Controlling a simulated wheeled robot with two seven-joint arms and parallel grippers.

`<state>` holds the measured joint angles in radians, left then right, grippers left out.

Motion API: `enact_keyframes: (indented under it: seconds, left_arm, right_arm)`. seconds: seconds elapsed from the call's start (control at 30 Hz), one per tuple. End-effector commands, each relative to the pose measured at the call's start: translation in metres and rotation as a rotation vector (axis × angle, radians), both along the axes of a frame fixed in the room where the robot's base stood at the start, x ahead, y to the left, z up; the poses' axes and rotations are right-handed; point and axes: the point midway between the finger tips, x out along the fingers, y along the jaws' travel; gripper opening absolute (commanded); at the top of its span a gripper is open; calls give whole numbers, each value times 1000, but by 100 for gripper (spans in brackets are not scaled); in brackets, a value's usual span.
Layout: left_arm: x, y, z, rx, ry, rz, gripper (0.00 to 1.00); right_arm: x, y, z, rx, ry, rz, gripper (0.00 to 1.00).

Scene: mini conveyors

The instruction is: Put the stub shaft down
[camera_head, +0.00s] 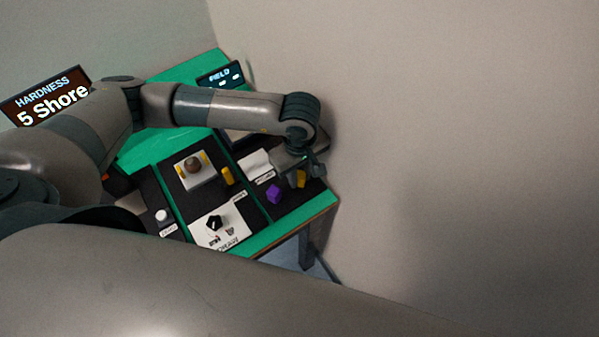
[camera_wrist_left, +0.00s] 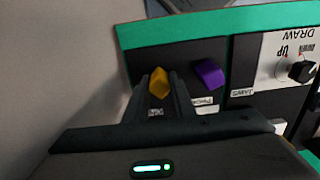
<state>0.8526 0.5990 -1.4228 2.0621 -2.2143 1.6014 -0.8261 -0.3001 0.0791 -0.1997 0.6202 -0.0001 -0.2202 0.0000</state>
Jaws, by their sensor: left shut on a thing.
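My left gripper (camera_head: 309,173) is at the right end of the green table, pointing down over a black panel. It is shut on a small orange-yellow piece, the stub shaft (camera_wrist_left: 158,83), which shows between the fingertips in the left wrist view. The stub shaft (camera_head: 301,178) also shows in the head view, partly hidden by the gripper. I cannot tell whether its lower end touches the panel. A purple block (camera_head: 273,193) stands on the panel just left of the gripper; it also shows in the left wrist view (camera_wrist_left: 208,74). My right gripper is not in view.
A white fixture with a brown ball (camera_head: 193,166) and a yellow cylinder (camera_head: 227,175) stand further left. A white plate with a black knob (camera_head: 214,222) is near the front edge. A sign (camera_head: 48,99) reads "HARDNESS 5 Shore". The wall is close on the right.

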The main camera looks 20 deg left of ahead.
Motion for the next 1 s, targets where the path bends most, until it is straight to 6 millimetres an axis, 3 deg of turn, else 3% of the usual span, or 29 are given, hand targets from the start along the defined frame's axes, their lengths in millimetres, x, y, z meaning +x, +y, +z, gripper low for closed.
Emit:
enact_keyframes:
  seconds: [0.13, 0.17, 0.23, 0.77, 1.0]
  left_arm:
    - [0, 0, -3, -1, -1, 0, 0]
    - [0, 0, -3, 0, 0, 0, 25]
    - [0, 0, -2, 0, 0, 0, 41]
    - [1, 0, 4, -1, -2, 0, 41]
    - [2, -1, 36, -2, -5, -1, 41]
  right_arm:
    - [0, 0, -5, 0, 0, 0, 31]
    - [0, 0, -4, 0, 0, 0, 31]
    - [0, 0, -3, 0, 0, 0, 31]
    - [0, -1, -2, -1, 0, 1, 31]
    - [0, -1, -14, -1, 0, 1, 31]
